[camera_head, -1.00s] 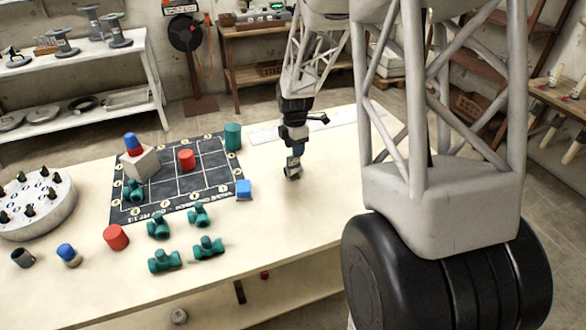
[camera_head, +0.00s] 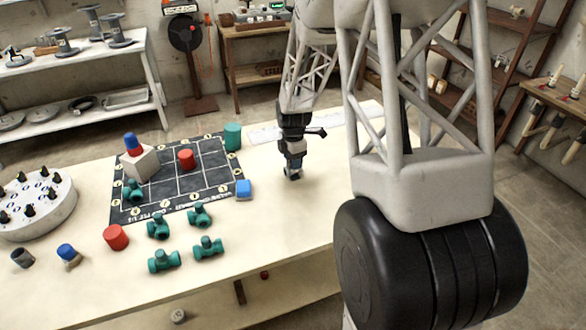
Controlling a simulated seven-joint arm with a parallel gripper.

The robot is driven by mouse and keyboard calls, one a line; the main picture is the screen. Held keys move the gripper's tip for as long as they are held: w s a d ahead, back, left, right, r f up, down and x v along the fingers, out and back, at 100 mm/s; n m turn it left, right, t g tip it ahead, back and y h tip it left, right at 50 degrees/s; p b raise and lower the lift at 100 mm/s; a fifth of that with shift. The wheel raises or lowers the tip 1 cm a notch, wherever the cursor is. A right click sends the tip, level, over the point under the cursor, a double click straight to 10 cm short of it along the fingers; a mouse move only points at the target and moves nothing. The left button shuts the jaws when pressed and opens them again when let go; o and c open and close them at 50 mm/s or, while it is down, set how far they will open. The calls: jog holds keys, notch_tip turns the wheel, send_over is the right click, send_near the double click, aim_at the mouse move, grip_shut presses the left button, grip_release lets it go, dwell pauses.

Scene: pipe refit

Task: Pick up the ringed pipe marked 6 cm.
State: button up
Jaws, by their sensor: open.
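Several teal fittings with ring-like collars lie on the table: one at the front left (camera_head: 163,261), one at the front right (camera_head: 208,248), two behind them (camera_head: 158,227) (camera_head: 199,216), and one on the dark mat's left part (camera_head: 134,190). No 6 cm mark is legible, so I cannot tell which piece is the ringed pipe marked 6 cm. My gripper (camera_head: 292,175) points down, low over bare table to the right of the mat. It is open and apart from all these pieces; its fingertips are small in view.
A blue block (camera_head: 243,189) is nearest my gripper. The dark gridded mat (camera_head: 205,197) bears a red cylinder (camera_head: 186,159), a teal cylinder (camera_head: 233,136) at its corner and a pale block (camera_head: 142,163). A red cylinder (camera_head: 116,237) stands front left. A round grey stand (camera_head: 38,205) is far left.

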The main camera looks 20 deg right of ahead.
dwell(0.4)
grip_shut()
jog(key=shift+r, duration=0.1)
jog(key=shift+r, duration=0.6)
jog(key=shift+s+r, duration=0.2)
jog(key=shift+r, duration=0.4)
jog(key=shift+s+r, duration=0.15)
jog(key=shift+r, duration=0.4)
jog(key=s+a+r, duration=0.1)
jog(key=s+a, duration=0.1)
jog(key=s, duration=1.3)
jog(key=shift+a+r, duration=0.15)
jog(key=shift+a, duration=0.15)
